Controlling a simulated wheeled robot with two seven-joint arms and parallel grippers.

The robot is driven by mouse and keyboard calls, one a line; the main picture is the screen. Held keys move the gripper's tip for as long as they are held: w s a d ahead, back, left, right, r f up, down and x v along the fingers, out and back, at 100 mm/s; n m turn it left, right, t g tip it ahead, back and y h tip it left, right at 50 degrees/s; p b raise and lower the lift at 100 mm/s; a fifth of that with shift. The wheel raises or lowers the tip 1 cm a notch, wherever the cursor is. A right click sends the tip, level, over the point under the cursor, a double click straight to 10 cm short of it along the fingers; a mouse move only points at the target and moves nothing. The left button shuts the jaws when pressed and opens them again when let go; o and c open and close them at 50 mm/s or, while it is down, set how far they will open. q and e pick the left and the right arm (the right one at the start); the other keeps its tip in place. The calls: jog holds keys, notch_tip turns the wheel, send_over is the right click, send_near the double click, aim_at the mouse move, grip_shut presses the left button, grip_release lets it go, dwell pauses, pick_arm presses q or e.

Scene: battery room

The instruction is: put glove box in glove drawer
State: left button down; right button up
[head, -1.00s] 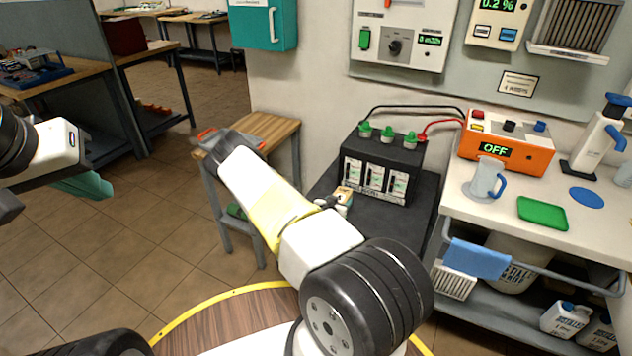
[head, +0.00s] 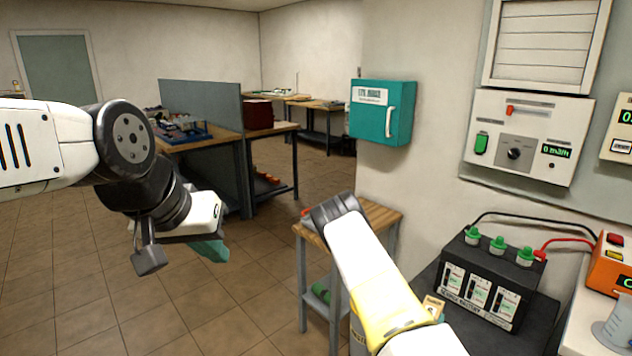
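My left gripper (head: 178,245) hangs over the floor on the left, pointing down, with a dark finger on its left side. A teal piece (head: 210,251) shows just below and behind its white part; I cannot tell whether it is held or is the glove box. The gap between the fingers is not clear enough to judge. My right arm reaches up from the bottom, and its dark end (head: 336,208) is in front of the small wooden-topped table (head: 378,218); its fingertips are hidden. I cannot identify a glove drawer in this view.
A teal wall cabinet (head: 382,112) hangs beyond the small table. A black battery (head: 487,278) with green caps and cables stands on a dark surface at right, beside an orange unit (head: 608,267). Workbenches (head: 270,130) and a divider stand at back. Floor at left is open.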

jog(key=w+a+r+n+t+y, duration=0.2)
jog(key=w+a+r+n+y, duration=0.2)
jog(key=a+r, duration=1.4)
jog(key=a+n+y, duration=0.3)
jog(key=y, duration=0.1)
jog(key=shift+r+n+t, duration=0.3)
jog(key=shift+t, duration=0.1)
jog(key=shift+w+a, duration=0.1)
jog(key=shift+w, duration=0.05)
